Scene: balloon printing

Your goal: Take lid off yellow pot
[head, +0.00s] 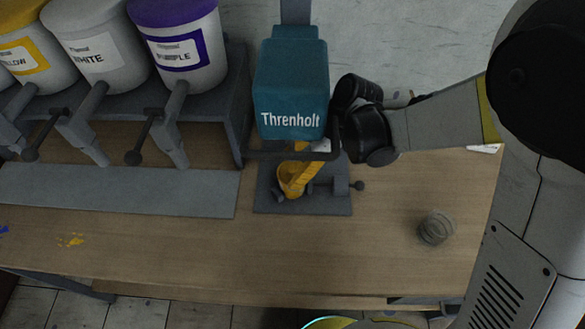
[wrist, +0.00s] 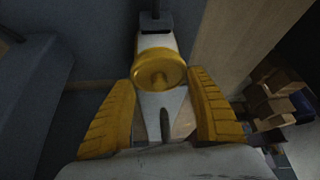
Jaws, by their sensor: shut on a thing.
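In the head view my gripper (head: 302,176) is low under the teal machine, at a yellow cup-shaped piece that I take for the yellow pot (head: 288,178). The machine and my fingers partly hide it. I cannot tell whether the lid is apart from the pot.
The teal Threnholt machine (head: 291,95) stands over a dark base plate (head: 318,207). Paint dispensers, including the purple one (head: 178,50), stand on a grey rack at left. A clear glass jar (head: 436,229) is on the wooden table (head: 190,245) at right. The table's front middle is clear.

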